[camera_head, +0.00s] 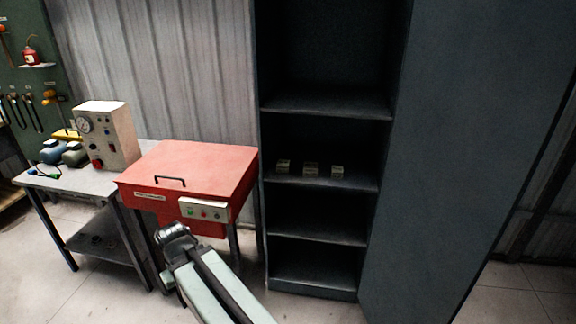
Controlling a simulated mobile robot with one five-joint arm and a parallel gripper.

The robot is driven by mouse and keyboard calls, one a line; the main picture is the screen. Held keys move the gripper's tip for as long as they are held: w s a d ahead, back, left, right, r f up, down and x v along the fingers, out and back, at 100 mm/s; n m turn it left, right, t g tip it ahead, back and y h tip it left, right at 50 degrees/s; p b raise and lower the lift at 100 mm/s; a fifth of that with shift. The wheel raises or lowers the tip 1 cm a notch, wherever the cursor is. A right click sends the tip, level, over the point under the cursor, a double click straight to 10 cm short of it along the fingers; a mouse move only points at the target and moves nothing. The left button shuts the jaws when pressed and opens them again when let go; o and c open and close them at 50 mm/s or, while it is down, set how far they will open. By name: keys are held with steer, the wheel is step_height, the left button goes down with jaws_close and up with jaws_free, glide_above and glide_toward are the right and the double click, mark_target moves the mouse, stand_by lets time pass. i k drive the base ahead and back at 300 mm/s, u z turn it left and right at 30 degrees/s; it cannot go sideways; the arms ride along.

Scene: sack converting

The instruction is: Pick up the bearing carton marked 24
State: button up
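My arm reaches up from the bottom of the picture, left of the cabinet. Its end (173,235) is in front of the red machine, well away from the cartons. The fingers cannot be made out.
A red lidded machine (190,163) with a handle and buttons stands left of the cabinet. A grey bench (85,183) with a gauge box (107,135) is farther left. The cabinet's large door (470,130) stands open at right. The other shelves look empty.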

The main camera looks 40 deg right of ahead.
mark_target(283, 166)
steer(key=i, duration=0.9)
steer(key=u, duration=0.05)
